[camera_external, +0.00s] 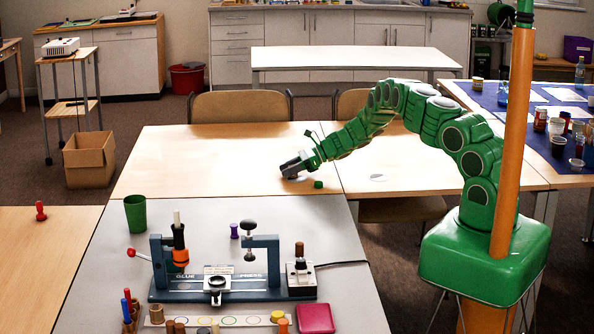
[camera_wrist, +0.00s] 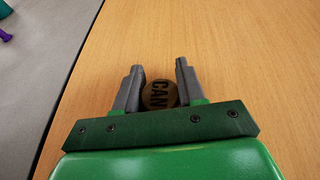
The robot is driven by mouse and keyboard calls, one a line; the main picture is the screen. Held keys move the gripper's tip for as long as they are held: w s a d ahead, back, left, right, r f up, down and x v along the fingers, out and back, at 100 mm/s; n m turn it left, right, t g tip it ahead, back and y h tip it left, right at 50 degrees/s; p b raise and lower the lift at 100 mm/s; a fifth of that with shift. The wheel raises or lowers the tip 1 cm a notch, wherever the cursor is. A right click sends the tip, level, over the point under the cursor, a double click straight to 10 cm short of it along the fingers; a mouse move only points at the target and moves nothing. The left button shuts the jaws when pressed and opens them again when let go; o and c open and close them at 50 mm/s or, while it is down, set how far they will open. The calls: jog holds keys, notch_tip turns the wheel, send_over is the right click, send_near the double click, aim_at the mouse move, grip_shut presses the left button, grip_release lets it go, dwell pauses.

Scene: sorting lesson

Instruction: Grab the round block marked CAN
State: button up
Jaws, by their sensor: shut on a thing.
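The round block marked CAN (camera_wrist: 159,94) is brown with dark letters, and it lies between the two grey fingers of my gripper (camera_wrist: 158,72) in the wrist view. The fingers are shut on it, low over the wooden table. In the external view my gripper (camera_external: 288,170) is at the tabletop, near the front edge of the wooden table. The block itself cannot be made out there.
A small green round piece (camera_external: 318,184) lies just right of my gripper. A grey table (camera_external: 330,235) in front bears a press (camera_external: 225,280), a green cup (camera_external: 135,213) and a purple piece (camera_external: 234,231). The wooden tabletop (camera_external: 200,165) to the left is clear.

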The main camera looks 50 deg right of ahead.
jog(key=shift+r, duration=0.1)
jog(key=shift+r, duration=0.2)
notch_tip(320, 180, up, 3)
jog(key=shift+f, duration=0.1)
jog(key=s+a+r, duration=0.2)
jog(key=s+r, duration=0.7)
jog(key=s, duration=0.4)
jog(key=shift+s+r, duration=0.35)
jog(key=shift+s, duration=0.05)
